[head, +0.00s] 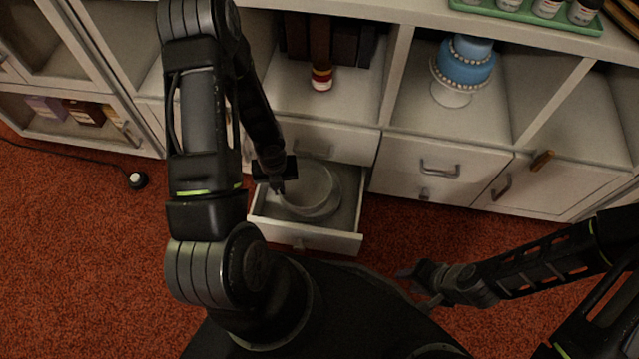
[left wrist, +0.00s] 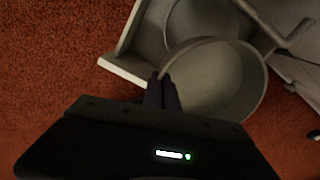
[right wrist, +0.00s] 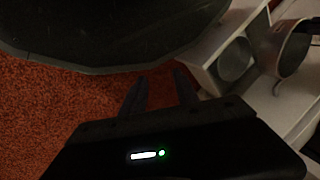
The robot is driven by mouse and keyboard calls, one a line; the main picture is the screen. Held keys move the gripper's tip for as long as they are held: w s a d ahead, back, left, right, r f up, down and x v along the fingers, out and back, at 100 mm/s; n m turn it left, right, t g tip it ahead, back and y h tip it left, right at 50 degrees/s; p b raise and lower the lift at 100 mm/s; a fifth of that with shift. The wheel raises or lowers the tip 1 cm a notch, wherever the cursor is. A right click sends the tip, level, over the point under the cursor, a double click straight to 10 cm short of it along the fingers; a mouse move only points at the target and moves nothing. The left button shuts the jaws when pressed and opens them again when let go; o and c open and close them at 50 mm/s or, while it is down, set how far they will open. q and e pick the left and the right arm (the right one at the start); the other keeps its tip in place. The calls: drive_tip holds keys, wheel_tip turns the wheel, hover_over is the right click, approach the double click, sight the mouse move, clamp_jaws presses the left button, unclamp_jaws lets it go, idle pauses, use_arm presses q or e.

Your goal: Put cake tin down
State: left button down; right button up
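A grey round cake tin (head: 308,187) is held by its rim in my left gripper (head: 277,187), over the open drawer in the head view. In the left wrist view, the gripper's fingers (left wrist: 162,92) close on the wall of the tin (left wrist: 222,85). A second round grey tin (left wrist: 200,22) sits inside the drawer; the right wrist view shows it (right wrist: 236,60) too, with the held tin (right wrist: 278,52) apart from it, at the upper right. My right gripper (head: 420,283) is low on the right; in its wrist view the fingers (right wrist: 160,92) are spread and empty.
The open drawer (head: 310,238) juts from the white cabinet. The upper shelf holds dark books (head: 345,38) and a blue cake on a stand (head: 452,97). A closed drawer (head: 420,170) lies to the right. Red carpet (head: 80,260) covers the floor.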

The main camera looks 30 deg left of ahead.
use_arm(q)
drive_tip(key=shift+w, duration=0.2)
use_arm(e)
drive_tip(key=shift+w, duration=0.15)
